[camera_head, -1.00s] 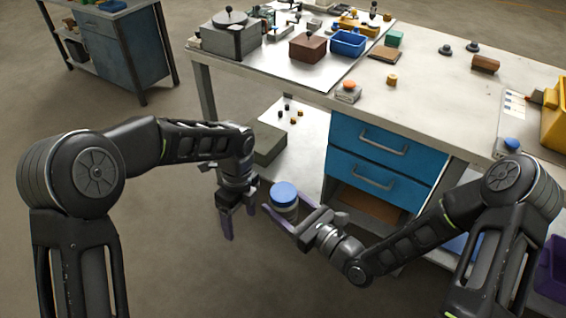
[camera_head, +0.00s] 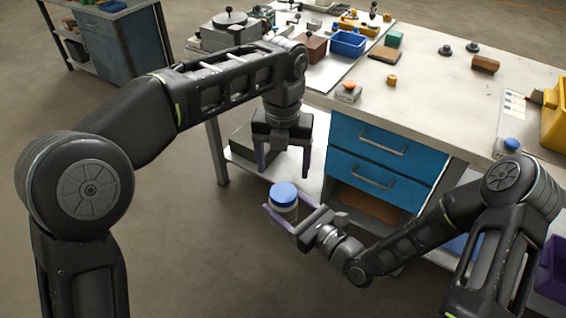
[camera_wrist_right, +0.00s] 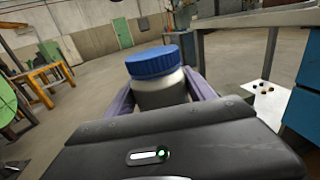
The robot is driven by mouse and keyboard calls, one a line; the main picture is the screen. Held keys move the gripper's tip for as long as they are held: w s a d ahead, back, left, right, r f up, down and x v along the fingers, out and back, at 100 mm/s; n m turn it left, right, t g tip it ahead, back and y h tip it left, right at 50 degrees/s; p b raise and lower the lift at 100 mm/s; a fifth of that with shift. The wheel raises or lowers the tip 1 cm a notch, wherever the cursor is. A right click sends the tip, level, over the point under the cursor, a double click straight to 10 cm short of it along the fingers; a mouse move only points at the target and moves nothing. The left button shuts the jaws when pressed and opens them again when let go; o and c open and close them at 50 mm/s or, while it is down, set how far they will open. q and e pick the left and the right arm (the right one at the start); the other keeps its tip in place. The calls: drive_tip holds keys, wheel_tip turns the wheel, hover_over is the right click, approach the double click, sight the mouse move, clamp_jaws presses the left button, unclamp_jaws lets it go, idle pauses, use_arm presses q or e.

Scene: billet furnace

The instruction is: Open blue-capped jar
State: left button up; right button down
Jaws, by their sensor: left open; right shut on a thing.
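The blue-capped jar (camera_head: 284,200) is held upright in front of the workbench, clear of the floor. Its blue cap (camera_head: 284,193) is on top of the jar. My right gripper (camera_head: 283,212) is shut on the jar's body from the right side. In the right wrist view the jar (camera_wrist_right: 160,92) stands between the purple fingers, with the ribbed blue cap (camera_wrist_right: 153,62) above them. My left gripper (camera_head: 283,165) is open and empty, pointing down, just above and behind the cap in the picture. It does not appear to touch the cap.
The workbench (camera_head: 440,85) stands behind, with blue drawers (camera_head: 385,160) beneath its top. A blue bin (camera_head: 348,42), small blocks and a yellow bin (camera_head: 553,120) are on it. A lower shelf (camera_head: 250,160) lies behind my left gripper. The floor at front is clear.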

sight(283, 192)
use_arm(q)
drive_tip(key=shift+f, duration=0.1)
drive_tip(key=shift+f, duration=3.9)
drive_tip(key=shift+c, duration=0.3)
